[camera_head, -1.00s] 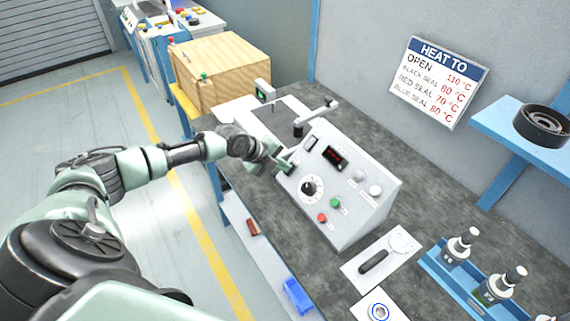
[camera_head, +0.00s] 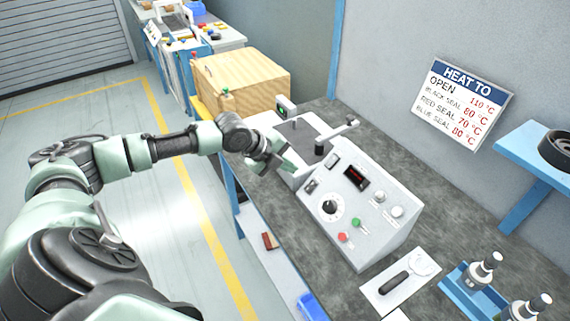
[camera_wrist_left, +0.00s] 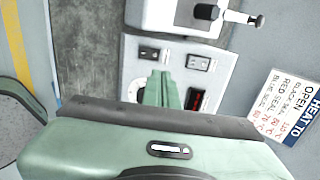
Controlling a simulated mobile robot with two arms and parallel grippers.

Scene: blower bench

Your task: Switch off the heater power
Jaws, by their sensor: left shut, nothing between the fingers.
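The heater control box (camera_head: 378,215) is a white console on the bench with a sloped panel. It carries a dark dial (camera_head: 330,207), a red button (camera_head: 342,238), a green button (camera_head: 354,222) and a lit red display (camera_head: 356,178). My left gripper (camera_head: 288,163) is shut and empty, just off the panel's upper-left corner, apart from the switches.
A press-like device with a lever (camera_head: 320,145) stands directly behind the box. A wooden crate (camera_head: 245,80) is farther back. A sign (camera_head: 461,103) hangs on the wall. A white plate with a black handle (camera_head: 394,283) and a blue rack (camera_head: 475,284) lie in front.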

